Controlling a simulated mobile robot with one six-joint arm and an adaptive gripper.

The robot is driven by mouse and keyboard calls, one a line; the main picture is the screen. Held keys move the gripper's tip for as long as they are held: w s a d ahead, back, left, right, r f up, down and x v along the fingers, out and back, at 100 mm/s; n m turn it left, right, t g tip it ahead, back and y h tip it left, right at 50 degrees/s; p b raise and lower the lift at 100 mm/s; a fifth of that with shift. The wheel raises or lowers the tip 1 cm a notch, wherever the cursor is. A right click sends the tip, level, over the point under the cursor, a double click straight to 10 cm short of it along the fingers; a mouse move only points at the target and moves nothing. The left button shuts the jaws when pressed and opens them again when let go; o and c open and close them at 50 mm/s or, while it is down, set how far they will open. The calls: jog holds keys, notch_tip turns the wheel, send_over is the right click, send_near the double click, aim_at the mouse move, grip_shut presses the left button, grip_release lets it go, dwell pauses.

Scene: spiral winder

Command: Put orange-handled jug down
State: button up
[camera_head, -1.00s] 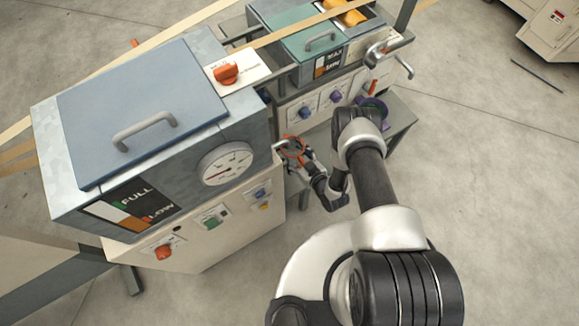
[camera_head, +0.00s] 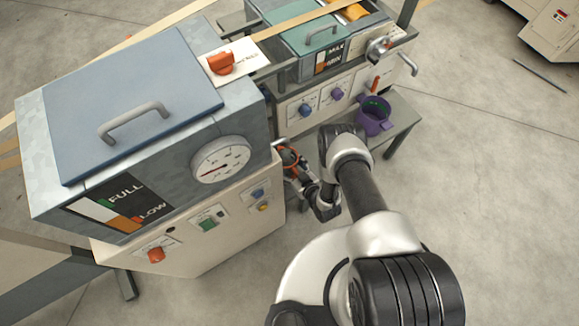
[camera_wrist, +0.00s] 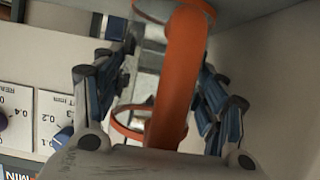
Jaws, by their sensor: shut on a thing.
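The orange-handled jug (camera_head: 288,153) shows only in small part in the head view, beside the front of the grey tank machine, and my gripper hides much of it. In the wrist view its upright orange handle (camera_wrist: 178,75) runs between the two fingers of my gripper (camera_wrist: 163,70), with orange bands at top and lower left. My gripper also shows in the head view (camera_head: 296,168) and is shut on the jug. The jug's base and what lies under it are hidden.
The tank machine (camera_head: 240,195) stands close at left. A small grey table (camera_head: 403,118) at right holds a purple jug (camera_head: 374,117) with green inside. A second machine (camera_head: 320,95) with knobs stands behind.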

jog(key=shift+f, duration=0.15)
jog(key=o, duration=1.1)
jog(key=p+v, duration=0.5)
jog(key=v, duration=0.7)
